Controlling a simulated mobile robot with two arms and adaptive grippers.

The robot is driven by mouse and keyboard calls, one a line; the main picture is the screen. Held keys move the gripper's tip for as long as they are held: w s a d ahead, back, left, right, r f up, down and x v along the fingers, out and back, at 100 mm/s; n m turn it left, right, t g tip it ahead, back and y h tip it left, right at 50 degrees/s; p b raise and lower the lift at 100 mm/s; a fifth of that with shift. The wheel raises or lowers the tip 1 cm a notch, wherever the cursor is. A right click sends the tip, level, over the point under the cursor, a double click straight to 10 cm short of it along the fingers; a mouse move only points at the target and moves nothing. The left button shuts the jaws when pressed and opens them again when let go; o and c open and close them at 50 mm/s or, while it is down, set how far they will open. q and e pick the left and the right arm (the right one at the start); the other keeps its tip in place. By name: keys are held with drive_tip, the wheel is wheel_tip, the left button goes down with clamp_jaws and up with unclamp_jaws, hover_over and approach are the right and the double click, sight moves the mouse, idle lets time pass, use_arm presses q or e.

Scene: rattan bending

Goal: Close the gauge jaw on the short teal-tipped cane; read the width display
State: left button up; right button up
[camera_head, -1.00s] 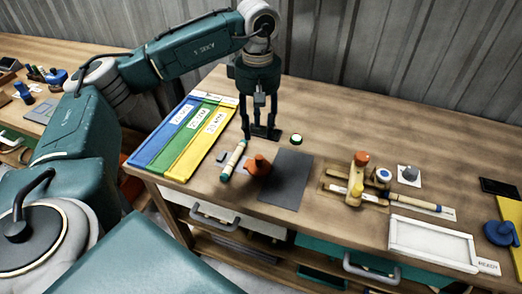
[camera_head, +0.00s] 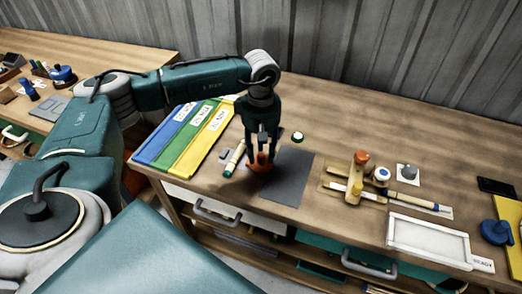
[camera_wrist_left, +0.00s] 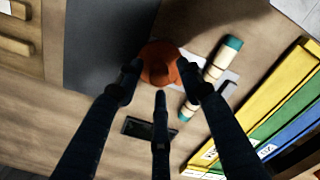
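The short teal-tipped cane (camera_head: 233,160) lies on the bench beside an orange knob (camera_head: 256,166), which appears to belong to the gauge. In the left wrist view the cane (camera_wrist_left: 213,73) lies right of the knob (camera_wrist_left: 158,62), across a pale plate. I cannot tell whether the jaw touches it. My left gripper (camera_head: 262,157) points down over the knob. Its fingers (camera_wrist_left: 158,75) are spread around the knob, with no clear grip on it. A dark rectangular panel (camera_wrist_left: 145,129), perhaps the display, shows no readable figures. My right gripper is not in view.
Blue, green and yellow labelled strips (camera_head: 208,135) lie to the left. A wooden fixture (camera_head: 355,184) and a white tray (camera_head: 428,243) stand farther right.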

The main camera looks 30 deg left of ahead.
use_arm(q)
drive_tip(key=c, duration=0.8)
drive_tip(key=a+b, duration=0.1)
drive_tip(key=a, duration=0.1)
drive_tip(key=s+a+b, duration=0.1)
drive_tip(key=a, duration=0.1)
drive_tip(key=shift+a+f, duration=0.1)
drive_tip(key=shift+s+a, duration=0.1)
drive_tip(key=shift+a, duration=0.25)
drive_tip(key=shift+r, duration=0.2)
drive_tip(key=o, duration=0.7)
drive_tip(key=shift+a, duration=0.1)
drive_tip(key=shift+o, duration=1.3)
drive_tip(key=shift+a, duration=0.1)
drive_tip(key=shift+s+a, duration=0.1)
drive_tip(key=shift+a, duration=0.05)
